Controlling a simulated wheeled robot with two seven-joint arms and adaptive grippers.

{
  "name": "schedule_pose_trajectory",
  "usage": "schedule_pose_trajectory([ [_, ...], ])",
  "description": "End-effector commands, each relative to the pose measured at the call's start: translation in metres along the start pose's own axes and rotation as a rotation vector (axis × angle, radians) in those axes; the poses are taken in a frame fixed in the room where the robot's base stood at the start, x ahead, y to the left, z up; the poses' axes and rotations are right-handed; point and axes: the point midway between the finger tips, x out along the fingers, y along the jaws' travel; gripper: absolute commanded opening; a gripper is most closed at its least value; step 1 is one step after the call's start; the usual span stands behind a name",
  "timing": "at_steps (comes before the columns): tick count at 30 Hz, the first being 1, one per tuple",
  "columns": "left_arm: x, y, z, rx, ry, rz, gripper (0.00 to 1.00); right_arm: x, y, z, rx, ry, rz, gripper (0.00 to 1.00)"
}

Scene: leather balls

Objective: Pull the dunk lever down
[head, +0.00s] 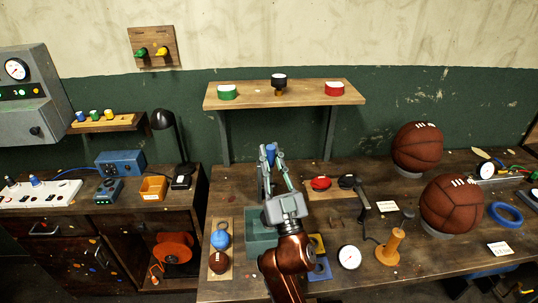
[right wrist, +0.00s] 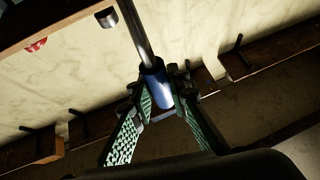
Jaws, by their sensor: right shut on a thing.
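The dunk lever shows in the right wrist view as a metal rod (right wrist: 137,30) with a blue grip (right wrist: 156,86) at its end. In the head view only a bit of the blue grip (head: 271,152) shows between my fingers. My right gripper (head: 271,160) is shut on the blue grip, above the back part of the workbench. In the right wrist view its two green-padded fingers (right wrist: 160,108) lie on either side of the grip. My gripper and arm hide most of the lever in the head view. My left gripper is not in view.
A green box (head: 259,240) sits on the bench (head: 350,285) just left of my right arm. A wall shelf (head: 305,98) is above, behind the gripper. Two leather balls (head: 417,146) (head: 452,203) rest at the right. A wooden stand (head: 391,246) and a dial (head: 349,257) are nearer.

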Motion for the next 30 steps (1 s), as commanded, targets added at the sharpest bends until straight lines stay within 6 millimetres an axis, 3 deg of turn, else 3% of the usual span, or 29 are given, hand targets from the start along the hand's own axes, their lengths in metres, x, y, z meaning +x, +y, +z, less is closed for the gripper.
schedule_pose_trajectory([
  [7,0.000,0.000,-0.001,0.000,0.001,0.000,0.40,0.000,0.000,-0.001,0.000,0.001,0.000,0.00],
  [8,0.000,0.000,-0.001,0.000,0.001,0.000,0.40,0.000,0.000,-0.001,0.000,0.001,0.000,0.17],
  [15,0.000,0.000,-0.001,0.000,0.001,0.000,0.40,0.000,0.000,0.000,0.000,0.000,0.000,0.34],
  [25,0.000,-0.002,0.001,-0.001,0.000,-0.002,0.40,-0.003,0.000,0.000,0.000,-0.001,0.000,0.34],
  [30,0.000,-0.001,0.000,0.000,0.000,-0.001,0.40,-0.024,0.001,0.002,0.002,-0.003,0.001,0.34],
])
